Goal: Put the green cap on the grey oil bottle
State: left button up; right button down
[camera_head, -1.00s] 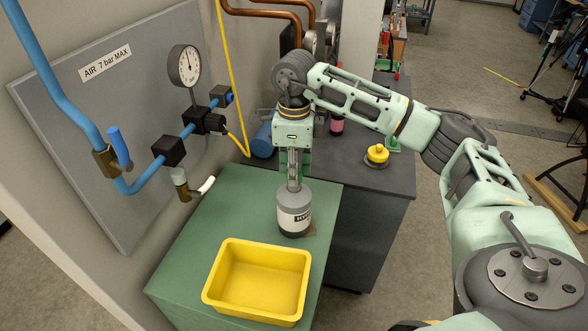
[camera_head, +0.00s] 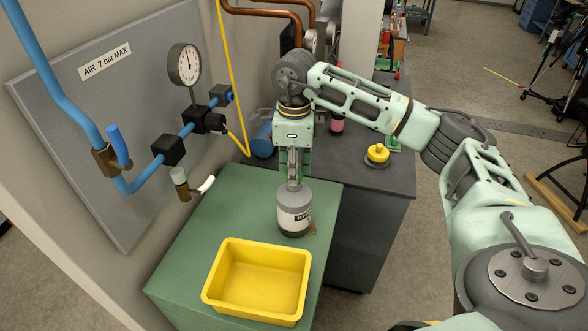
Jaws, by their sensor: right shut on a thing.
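The grey oil bottle (camera_head: 293,213) stands upright on the green bench top, with a white band label around it. My right gripper (camera_head: 293,184) points straight down over the middle of the bottle, its fingertips at the bottle's top. It is shut. The green cap does not show clearly anywhere; the fingers hide the bottle's mouth and what they close on, which fits the cap. I cannot tell how the cap sits on the neck. My left gripper is not in view.
A yellow bin (camera_head: 256,280), empty, stands on the green bench (camera_head: 190,263) just in front of the bottle. A grey panel with blue pipes and a gauge (camera_head: 184,64) is at left. A yellow knobbed object (camera_head: 377,154) sits on the dark bench (camera_head: 376,183) behind.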

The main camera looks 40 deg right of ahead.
jog(key=shift+f, duration=0.2)
jog(key=shift+f+b, duration=0.85)
jog(key=shift+f, duration=0.05)
jog(key=shift+s, duration=0.1)
jog(key=c, duration=1.4)
grip_release()
jog(key=shift+o, duration=0.5)
jog(key=o, duration=0.4)
